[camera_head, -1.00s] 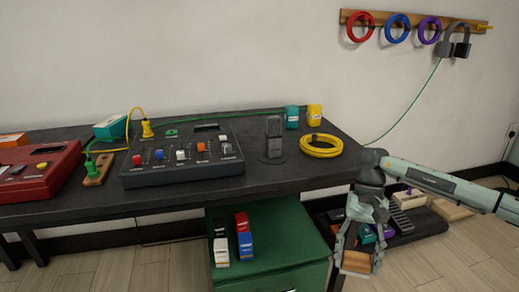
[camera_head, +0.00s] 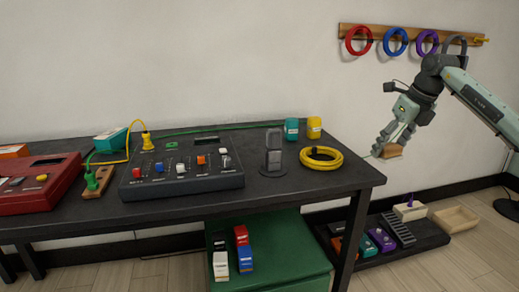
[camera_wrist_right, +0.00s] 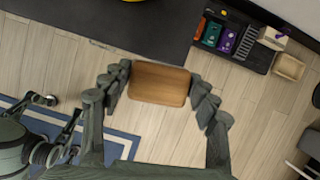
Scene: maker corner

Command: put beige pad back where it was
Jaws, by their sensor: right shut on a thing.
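The beige pad (camera_head: 393,151), a tan, wood-like rounded block, is in my right gripper (camera_head: 388,147). The gripper is up in the air, just right of the table's right end. In the right wrist view the pad (camera_wrist_right: 159,84) spans the space between the two fingers, which are shut on its sides, with floor far below. My left gripper (camera_wrist_right: 62,112) seems to show at the lower left of the right wrist view, its fingers apart and empty; it is outside the head view.
The dark table (camera_head: 300,190) holds a control box (camera_head: 180,172), a yellow cable coil (camera_head: 321,157) and small bottles. A pedal board (camera_head: 365,253) with several pedals and a beige tray (camera_head: 455,219) lie on the floor at right. Rings hang from a wall rack (camera_head: 375,31).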

